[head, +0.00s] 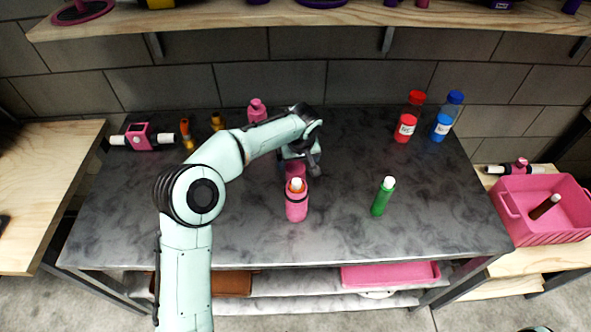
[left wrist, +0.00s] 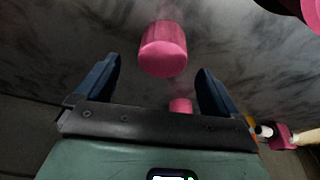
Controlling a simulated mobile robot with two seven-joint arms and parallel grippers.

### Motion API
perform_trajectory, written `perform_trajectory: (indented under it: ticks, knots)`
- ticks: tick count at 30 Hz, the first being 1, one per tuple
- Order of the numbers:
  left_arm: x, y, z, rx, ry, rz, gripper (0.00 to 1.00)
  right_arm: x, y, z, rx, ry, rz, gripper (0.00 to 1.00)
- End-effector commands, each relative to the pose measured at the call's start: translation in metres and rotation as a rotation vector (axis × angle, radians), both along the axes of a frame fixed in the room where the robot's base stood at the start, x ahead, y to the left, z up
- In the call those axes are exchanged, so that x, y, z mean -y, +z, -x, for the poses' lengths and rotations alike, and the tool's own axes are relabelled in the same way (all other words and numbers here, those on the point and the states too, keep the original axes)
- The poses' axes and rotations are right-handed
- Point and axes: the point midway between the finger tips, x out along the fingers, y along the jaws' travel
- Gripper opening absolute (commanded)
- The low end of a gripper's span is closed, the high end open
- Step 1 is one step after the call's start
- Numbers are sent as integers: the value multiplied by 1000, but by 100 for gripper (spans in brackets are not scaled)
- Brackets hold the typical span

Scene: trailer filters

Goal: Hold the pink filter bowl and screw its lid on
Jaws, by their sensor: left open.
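A pink cylinder, which looks like the filter bowl (head: 295,170), stands on the dark worktop, partly hidden behind a pink bottle (head: 297,208). In the left wrist view a pink cylinder (left wrist: 163,50) lies beyond my fingertips, roughly between their lines and apart from both. My left gripper (head: 301,165) is beside the bowl in the head view; its blue fingers (left wrist: 160,85) are open and empty. A pink capped piece (head: 257,110) stands at the back of the worktop; I cannot tell if it is the lid. My right gripper is not in view.
A green bottle (head: 383,196) stands right of the pink bottle. Red (head: 404,128) and blue (head: 441,127) containers stand at the back right. A pink fitting (head: 140,137) is at the back left. A pink crate (head: 545,210) is right. The worktop's front right is clear.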

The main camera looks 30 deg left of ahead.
Motion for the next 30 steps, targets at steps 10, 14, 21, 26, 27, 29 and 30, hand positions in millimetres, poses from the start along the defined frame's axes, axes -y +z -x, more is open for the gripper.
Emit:
perform_trajectory:
  ticks: [10, 14, 21, 26, 27, 29, 30]
  knots:
    - [-10, -44, -6, -1, 1, 2, 95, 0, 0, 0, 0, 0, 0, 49]
    - [-10, -45, -7, 0, 1, 0, 95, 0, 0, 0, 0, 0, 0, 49]
    - [-10, -45, -7, 0, 1, 0, 79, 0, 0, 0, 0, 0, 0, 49]
    - [-10, -44, -6, -1, 1, 1, 36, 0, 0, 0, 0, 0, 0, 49]
    - [-10, -44, -7, 0, 1, 0, 36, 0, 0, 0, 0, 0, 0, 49]
    - [-10, -44, -7, 0, 1, 0, 36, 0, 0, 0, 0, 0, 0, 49]
    - [-10, -44, -7, 0, 1, 0, 36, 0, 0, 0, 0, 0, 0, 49]
